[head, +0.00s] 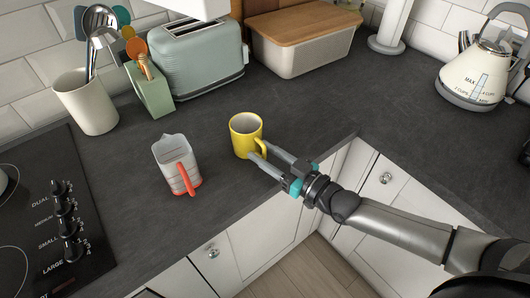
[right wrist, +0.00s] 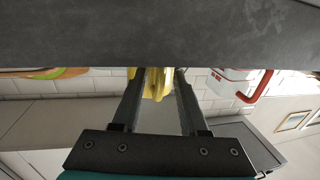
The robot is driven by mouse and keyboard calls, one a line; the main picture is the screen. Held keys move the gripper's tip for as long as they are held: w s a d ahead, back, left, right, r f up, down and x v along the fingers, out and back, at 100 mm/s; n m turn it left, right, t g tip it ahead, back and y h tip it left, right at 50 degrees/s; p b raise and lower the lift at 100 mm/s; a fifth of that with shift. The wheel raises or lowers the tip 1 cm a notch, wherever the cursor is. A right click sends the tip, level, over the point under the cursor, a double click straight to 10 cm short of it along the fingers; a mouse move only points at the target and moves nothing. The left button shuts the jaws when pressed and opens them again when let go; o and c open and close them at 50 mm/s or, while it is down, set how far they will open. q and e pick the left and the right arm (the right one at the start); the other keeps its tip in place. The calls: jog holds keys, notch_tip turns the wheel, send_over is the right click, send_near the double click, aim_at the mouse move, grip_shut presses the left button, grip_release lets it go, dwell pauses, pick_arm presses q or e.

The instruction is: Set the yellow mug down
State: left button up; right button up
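The yellow mug (head: 243,138) stands upright on the slate worktop near its front edge, with its handle toward my right gripper. My right gripper (head: 258,151) reaches in from the right, its two fingers apart on either side of the handle. In the right wrist view, the mug (right wrist: 155,84) shows between the open fingertips (right wrist: 161,80), with a gap beside the handle; that picture is upside down, and the mug appears to meet the worktop. My left gripper is not in view.
A measuring jug (head: 176,162) with a red handle stands left of the mug. A hob (head: 95,250) is at the far left. A toaster (head: 200,60), a utensil crock (head: 87,103), a bread bin (head: 300,48) and a kettle (head: 475,75) stand behind. The worktop right of the mug is clear.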

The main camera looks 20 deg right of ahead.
jog(key=shift+r, duration=0.15)
jog(key=shift+s+d, duration=0.1)
jog(key=shift+s, duration=0.1)
jog(key=p+v, duration=0.1)
jog(key=v, duration=1)
jog(key=shift+s+d, duration=0.2)
jog(key=shift+s, duration=0.05)
